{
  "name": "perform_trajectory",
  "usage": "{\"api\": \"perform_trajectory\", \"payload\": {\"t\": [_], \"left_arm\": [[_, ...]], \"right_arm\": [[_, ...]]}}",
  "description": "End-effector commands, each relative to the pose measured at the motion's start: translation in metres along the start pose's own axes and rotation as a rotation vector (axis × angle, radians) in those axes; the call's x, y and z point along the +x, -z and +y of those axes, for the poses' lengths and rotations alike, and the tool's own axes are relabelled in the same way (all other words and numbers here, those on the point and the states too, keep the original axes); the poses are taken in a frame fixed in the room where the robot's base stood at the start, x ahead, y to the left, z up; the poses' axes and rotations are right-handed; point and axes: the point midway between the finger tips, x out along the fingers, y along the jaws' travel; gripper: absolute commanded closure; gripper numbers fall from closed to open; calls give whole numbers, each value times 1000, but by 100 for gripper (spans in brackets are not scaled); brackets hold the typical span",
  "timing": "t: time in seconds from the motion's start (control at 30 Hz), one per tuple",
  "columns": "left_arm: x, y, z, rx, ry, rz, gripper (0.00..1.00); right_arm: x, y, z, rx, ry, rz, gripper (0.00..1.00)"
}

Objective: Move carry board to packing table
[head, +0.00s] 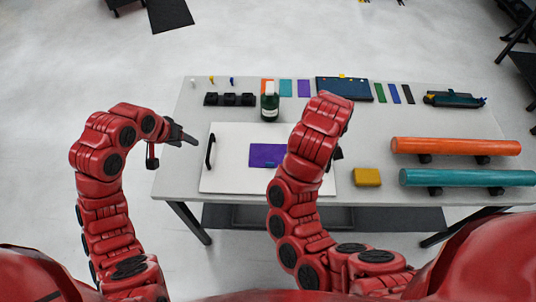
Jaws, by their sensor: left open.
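The white carry board (225,175) lies flat on the grey-white table, with a purple sheet (265,155) on it. Its black left handle (210,151) stands near the board's left edge. My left gripper (176,143) is open and empty, left of that handle and apart from it. My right arm crosses in front of the board's right part. Only a dark bit of my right gripper (338,154) shows past the arm, near the board's right side. Its fingers and any right handle are hidden. I cannot tell which table is the packing table.
A dark green bottle (270,104) stands behind the board. A yellow block (367,177) sits to its right, near orange (455,146) and teal (465,178) rolls. Black holders (230,99), colour swatches and a dark blue case (343,89) line the back. Floor is open at left.

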Motion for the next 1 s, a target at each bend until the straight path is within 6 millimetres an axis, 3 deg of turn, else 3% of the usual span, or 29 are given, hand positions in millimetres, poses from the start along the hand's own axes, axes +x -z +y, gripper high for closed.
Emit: {"api": "perform_trajectory", "payload": {"t": [0.37,0.53,0.87,1.0], "left_arm": [[8,1,1,-1,-5,5,48],[33,0,2,-1,-7,2,48],[62,0,1,0,-3,1,48],[92,0,2,1,-2,-2,48]], "right_arm": [[8,1,0,-2,-5,4,48],[33,0,1,-2,-5,0,48],[62,0,1,-4,-6,1,48],[92,-1,2,-1,-6,-2,48]]}}
